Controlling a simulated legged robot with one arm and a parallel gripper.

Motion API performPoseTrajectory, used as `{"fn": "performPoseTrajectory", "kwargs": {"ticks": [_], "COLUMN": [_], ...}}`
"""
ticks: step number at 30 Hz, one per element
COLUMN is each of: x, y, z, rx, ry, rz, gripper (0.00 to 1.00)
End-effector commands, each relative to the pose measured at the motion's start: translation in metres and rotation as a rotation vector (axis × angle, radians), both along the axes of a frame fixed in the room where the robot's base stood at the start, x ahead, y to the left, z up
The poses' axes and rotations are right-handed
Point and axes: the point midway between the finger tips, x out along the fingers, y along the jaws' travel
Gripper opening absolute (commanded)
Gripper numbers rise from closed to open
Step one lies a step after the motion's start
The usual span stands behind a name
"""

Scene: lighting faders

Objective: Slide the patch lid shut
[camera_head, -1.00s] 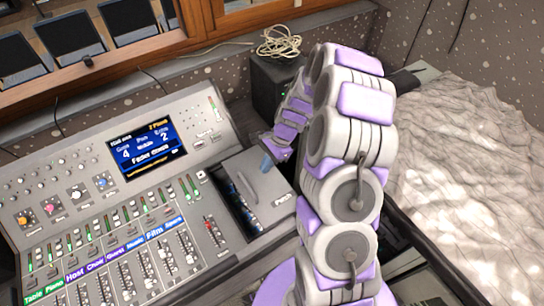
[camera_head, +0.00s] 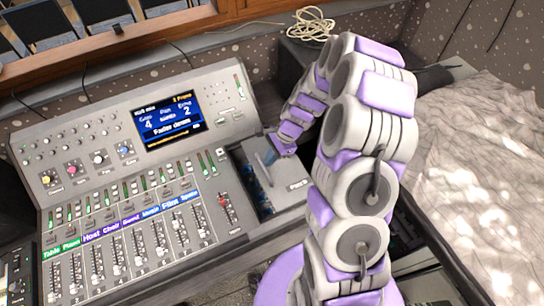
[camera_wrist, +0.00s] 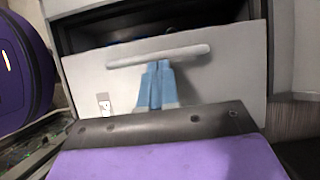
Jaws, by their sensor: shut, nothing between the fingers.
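The patch lid (camera_head: 287,185) is a light grey panel marked "Patch" at the right end of the mixing console. It covers part of its bay, and a dark open strip (camera_head: 246,178) with blue parts shows along its left side. A raised bar handle (camera_head: 264,172) stands on the lid; the handle (camera_wrist: 185,52) crosses the lid (camera_wrist: 225,78) in the wrist view. My gripper (camera_head: 270,154) is shut and empty at the handle's far end. In the wrist view, the blue fingertips (camera_wrist: 157,66) are close together at the near side of the handle; contact is unclear.
The console (camera_head: 110,160) carries labelled faders (camera_head: 150,250) and a lit screen (camera_head: 168,118) left of the lid. A coiled cable (camera_head: 306,25) lies on a dark box behind. A pale, bed-like surface (camera_head: 480,180) is at the right.

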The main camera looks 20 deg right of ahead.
Motion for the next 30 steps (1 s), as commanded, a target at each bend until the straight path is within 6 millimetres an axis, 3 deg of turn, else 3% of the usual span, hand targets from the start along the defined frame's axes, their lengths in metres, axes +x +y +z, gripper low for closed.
{"fn": "performPoseTrajectory", "kwargs": {"ticks": [6, 10, 23, 30], "x": [-0.01, -0.013, -0.012, -0.006], "y": [0.042, 0.056, 0.057, 0.04], "z": [0.003, 0.002, -0.001, -0.006], "rx": [0.002, 0.0, -0.001, 0.0], "ry": [0.007, 0.004, 0.004, 0.005], "rz": [0.005, 0.003, 0.001, 0.002], "gripper": [0.0, 0.0, 0.0, 0.0]}}
